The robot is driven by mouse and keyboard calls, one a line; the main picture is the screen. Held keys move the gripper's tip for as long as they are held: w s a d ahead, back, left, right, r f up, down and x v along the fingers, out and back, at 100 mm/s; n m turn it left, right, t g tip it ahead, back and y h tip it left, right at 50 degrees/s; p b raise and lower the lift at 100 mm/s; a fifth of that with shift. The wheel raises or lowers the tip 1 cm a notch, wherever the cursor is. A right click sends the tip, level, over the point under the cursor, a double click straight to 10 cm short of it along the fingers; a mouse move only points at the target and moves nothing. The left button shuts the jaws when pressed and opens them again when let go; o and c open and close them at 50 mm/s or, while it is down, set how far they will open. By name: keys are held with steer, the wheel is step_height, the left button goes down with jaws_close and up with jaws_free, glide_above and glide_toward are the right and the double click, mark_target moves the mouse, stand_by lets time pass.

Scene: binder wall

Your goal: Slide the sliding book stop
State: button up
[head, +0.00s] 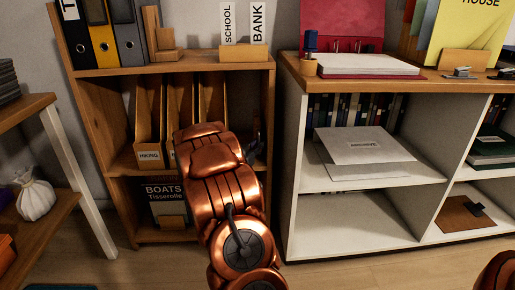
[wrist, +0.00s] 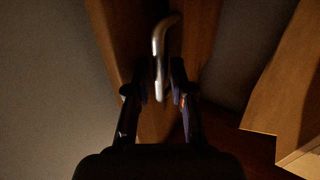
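A stepped wooden piece (head: 160,38), which looks like the book stop, stands on top of the left bookcase beside the binders in the head view. My gripper (head: 254,148) is mostly hidden behind my copper arm, at the bookcase's right side, below and to the right of that piece. In the wrist view, my gripper (wrist: 161,82) has its fingers parted, one on each side of a bent metal bar (wrist: 159,55). The bar is in front of dark brown wood. I cannot tell whether the fingers touch it, or what it is fixed to.
Binders (head: 100,40) stand left of the wooden piece; a holder (head: 245,53) with SCHOOL and BANK signs stands right. The white shelf unit (head: 290,170) is close to the arm's right. A side table (head: 25,105) is at left. The wrist view is dark.

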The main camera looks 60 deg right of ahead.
steer(key=shift+d, duration=0.2)
jaws_close()
stand_by(0.5)
